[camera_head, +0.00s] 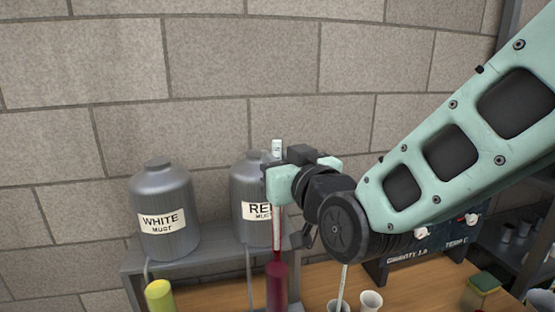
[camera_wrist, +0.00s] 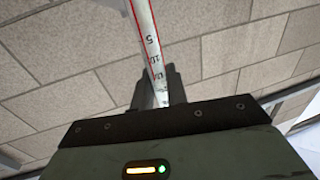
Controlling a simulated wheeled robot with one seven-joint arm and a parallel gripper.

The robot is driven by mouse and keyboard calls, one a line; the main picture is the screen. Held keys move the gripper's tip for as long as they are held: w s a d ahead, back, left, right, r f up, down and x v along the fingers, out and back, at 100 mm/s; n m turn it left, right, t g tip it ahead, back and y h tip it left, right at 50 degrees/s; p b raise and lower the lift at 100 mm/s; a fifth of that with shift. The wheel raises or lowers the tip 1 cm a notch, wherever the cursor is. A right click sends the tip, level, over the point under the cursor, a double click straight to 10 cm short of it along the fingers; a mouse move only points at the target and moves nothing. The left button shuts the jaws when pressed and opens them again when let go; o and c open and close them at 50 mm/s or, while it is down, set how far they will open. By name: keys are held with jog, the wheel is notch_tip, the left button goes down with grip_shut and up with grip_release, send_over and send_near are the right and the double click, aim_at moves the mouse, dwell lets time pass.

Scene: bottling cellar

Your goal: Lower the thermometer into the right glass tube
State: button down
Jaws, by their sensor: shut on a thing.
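My gripper (camera_head: 278,182) is shut on the thermometer (camera_head: 277,225), a slim upright rod with a white cap above the fingers. The wrist view shows its white scale with red edges and black numbers (camera_wrist: 150,45) between the fingers (camera_wrist: 158,85). The right glass tube (camera_head: 277,290), filled dark red, stands directly below my gripper. The thermometer's dark red lower part lines up with the tube's top; I cannot tell how far it is inside. The left tube (camera_head: 160,298), filled yellow, stands apart to the left. The bottoms of both tubes are out of frame.
Two grey tanks, labelled white must (camera_head: 163,212) and red must (camera_head: 250,190), stand on a grey shelf (camera_head: 195,257) behind. On the wooden bench right of the tubes are a white cup (camera_head: 371,301), another cup holding a thin rod (camera_head: 342,290), and a sponge (camera_head: 484,283).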

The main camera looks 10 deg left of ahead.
aim_at(279, 237)
jog(key=shift+f+b, duration=1.4)
jog(key=shift+b, duration=0.25)
jog(key=shift+f, duration=0.1)
jog(key=shift+f+b, duration=6.4)
jog(key=shift+b, duration=0.2)
